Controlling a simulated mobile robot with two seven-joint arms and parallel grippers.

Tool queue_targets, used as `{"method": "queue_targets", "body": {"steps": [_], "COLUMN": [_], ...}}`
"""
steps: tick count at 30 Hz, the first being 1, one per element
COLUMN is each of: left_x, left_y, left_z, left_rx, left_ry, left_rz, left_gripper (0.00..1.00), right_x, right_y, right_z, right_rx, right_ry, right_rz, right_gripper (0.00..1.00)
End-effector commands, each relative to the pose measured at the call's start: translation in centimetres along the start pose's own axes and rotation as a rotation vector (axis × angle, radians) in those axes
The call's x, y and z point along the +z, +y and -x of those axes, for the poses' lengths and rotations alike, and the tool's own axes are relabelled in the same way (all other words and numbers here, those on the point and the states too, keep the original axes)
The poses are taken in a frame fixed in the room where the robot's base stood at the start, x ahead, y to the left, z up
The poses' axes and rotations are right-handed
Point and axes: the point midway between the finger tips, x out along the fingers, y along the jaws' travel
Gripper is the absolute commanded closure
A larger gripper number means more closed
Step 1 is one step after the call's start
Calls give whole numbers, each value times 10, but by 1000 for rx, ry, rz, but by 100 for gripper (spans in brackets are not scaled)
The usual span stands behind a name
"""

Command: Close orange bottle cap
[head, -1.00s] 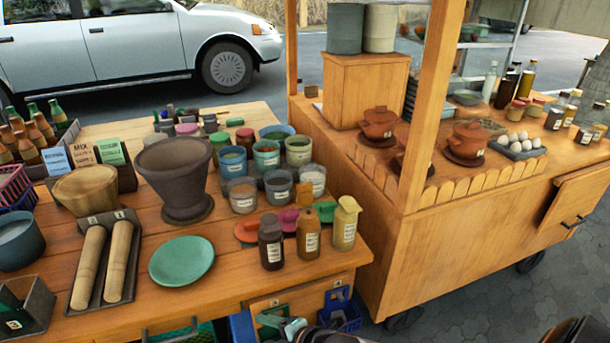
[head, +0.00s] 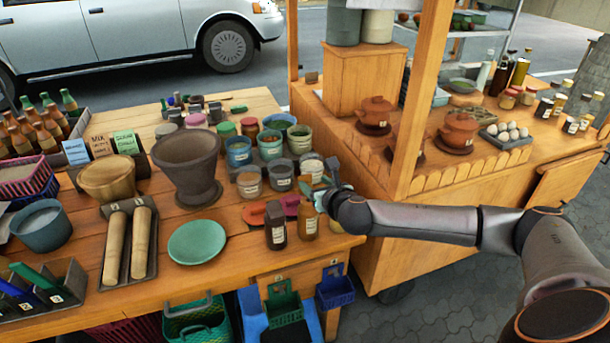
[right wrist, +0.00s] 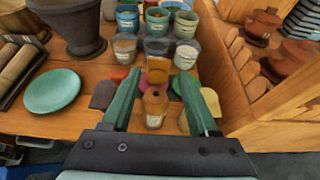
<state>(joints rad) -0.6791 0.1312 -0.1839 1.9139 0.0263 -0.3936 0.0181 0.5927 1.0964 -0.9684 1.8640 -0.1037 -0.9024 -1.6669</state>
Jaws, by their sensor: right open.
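The orange bottle (head: 307,222) stands upright near the front right corner of the wooden table. In the right wrist view, the bottle (right wrist: 154,107) has a round dark opening on top. Its orange-brown cap (right wrist: 157,68) appears flipped up behind that opening. My right gripper (head: 319,184) is open and reaches in from the right, above the bottle. In the right wrist view its green fingers (right wrist: 158,76) lie on either side of the cap, apparently without touching it. My left gripper is not in view.
A dark bottle (head: 276,228) stands close to the left of the orange one. A yellow bottle (right wrist: 211,102) stands close to the right, mostly hidden by my arm in the head view. Several cups sit behind. A green plate (head: 197,242) lies left. The wooden cart (head: 440,205) stands right.

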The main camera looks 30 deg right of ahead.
Motion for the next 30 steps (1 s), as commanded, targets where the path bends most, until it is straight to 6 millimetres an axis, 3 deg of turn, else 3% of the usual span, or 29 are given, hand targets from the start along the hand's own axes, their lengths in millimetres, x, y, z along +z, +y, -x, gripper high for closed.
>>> {"method": "queue_targets", "body": {"steps": [9,15,30], "left_x": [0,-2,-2], "left_y": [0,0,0], "left_z": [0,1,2], "left_rx": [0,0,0], "left_ry": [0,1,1], "left_rz": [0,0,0], "left_gripper": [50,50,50], "right_x": [0,1,0], "right_y": [1,1,1], "right_z": [-49,-71,-84], "right_rx": [0,1,2], "right_ry": [0,0,0], "right_rz": [-3,-3,-2], "right_gripper": [40,40,40]}}
